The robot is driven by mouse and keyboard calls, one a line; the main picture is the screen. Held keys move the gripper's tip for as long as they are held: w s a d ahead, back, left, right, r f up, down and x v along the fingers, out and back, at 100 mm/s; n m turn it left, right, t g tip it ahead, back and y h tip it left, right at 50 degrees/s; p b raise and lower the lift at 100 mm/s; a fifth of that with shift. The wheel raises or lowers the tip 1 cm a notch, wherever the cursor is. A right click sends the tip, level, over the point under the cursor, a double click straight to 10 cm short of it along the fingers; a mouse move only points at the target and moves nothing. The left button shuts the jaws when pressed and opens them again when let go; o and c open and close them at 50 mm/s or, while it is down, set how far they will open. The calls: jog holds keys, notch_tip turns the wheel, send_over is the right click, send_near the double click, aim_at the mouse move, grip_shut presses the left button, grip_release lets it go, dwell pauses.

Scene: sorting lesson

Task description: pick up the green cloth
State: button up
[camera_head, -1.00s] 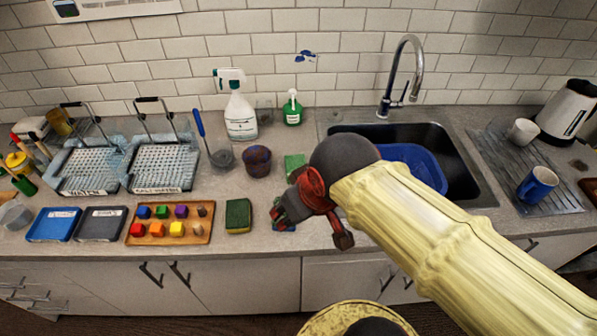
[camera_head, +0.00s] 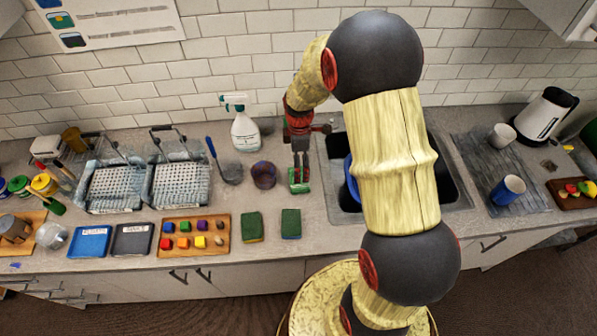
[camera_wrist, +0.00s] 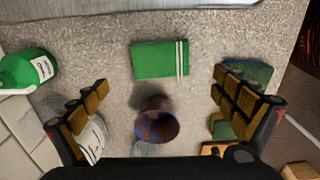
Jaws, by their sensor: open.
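The green cloth (camera_head: 299,187) lies on the counter, left of the sink. In the wrist view it shows as a flat green rectangle (camera_wrist: 158,60) with two pale stripes near its right end. My gripper (camera_head: 300,160) points down above the cloth in the head view and hides part of it.
A dark red-and-blue cup (camera_wrist: 157,127) stands close to the cloth. Two green sponges (camera_head: 252,227) (camera_head: 291,223) lie nearer the front edge. A green bottle (camera_wrist: 25,70) and a white spray bottle (camera_head: 244,132) stand near the wall. The sink (camera_head: 455,185) is on the right.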

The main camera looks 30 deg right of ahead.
jog(key=shift+d+f, duration=0.2)
jog(key=shift+f, duration=0.55)
jog(key=f, duration=0.7)
jog(key=shift+w+a+f, duration=0.1)
jog(key=shift+a+f, duration=0.1)
jog(key=shift+f, duration=0.05)
jog(key=shift+c, duration=0.7)
jog(key=c, duration=0.8)
jog(key=shift+c, duration=0.2)
jog(key=shift+r, duration=0.1)
